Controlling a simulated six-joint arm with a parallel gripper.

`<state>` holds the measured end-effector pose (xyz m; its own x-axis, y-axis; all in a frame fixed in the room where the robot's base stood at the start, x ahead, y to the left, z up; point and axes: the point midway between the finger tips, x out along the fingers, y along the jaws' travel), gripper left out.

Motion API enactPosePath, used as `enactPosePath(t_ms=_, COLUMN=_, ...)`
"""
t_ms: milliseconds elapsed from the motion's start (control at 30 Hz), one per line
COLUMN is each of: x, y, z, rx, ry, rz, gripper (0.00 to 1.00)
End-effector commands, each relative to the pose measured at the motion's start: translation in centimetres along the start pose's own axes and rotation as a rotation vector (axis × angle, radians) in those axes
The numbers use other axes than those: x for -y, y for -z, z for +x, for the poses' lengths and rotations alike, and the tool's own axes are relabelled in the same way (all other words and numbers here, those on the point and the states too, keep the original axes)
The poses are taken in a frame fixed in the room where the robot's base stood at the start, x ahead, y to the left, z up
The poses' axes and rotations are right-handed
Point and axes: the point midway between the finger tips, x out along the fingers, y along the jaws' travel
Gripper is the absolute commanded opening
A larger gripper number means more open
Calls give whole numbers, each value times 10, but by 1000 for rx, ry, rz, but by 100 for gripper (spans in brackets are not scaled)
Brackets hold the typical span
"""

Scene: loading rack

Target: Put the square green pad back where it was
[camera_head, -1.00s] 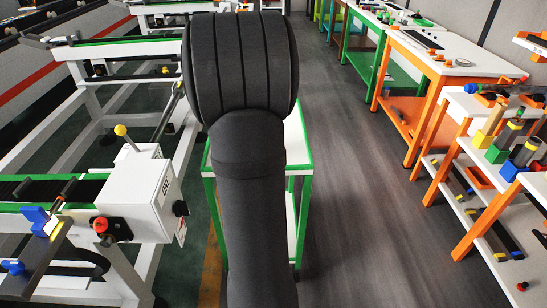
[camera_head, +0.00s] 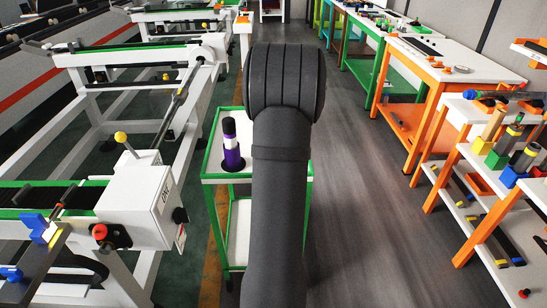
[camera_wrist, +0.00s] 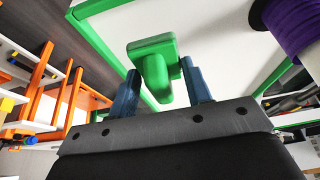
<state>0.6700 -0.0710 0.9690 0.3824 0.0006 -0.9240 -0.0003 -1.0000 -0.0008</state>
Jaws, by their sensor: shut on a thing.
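The green pad (camera_wrist: 150,46) is in the wrist view, with a flat squarish plate and a rounded green part below it. My gripper (camera_wrist: 160,70) has its two blue fingers shut on it, one on each side. Behind the pad is the white, green-rimmed top of a cart (camera_wrist: 222,32). I cannot tell whether the pad touches it. In the head view my arm hides both the gripper and the pad. The cart's green rim (camera_head: 222,177) shows on the left of my arm.
A purple, white and black cylinder (camera_head: 231,148) stands upright on the cart; its purple part (camera_wrist: 295,25) is close by in the wrist view. A white machine with a yellow-knobbed lever (camera_head: 135,205) stands left. Orange-legged tables (camera_head: 440,70) line the right. The floor between is clear.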

Motion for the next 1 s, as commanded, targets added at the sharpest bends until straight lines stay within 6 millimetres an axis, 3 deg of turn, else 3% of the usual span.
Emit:
enactPosePath(t_ms=100, x=22, y=7, z=20, rx=1, ry=1, rz=-4, gripper=23)
enactPosePath(t_ms=300, x=40, y=13, z=36, rx=0, ry=0, rz=-3, gripper=23)
enactPosePath(t_ms=667, x=41, y=-1, z=72, rx=2, ry=0, rz=-1, gripper=23)
enactPosePath(t_ms=1000, x=40, y=-2, z=76, rx=-1, ry=0, rz=-1, gripper=23)
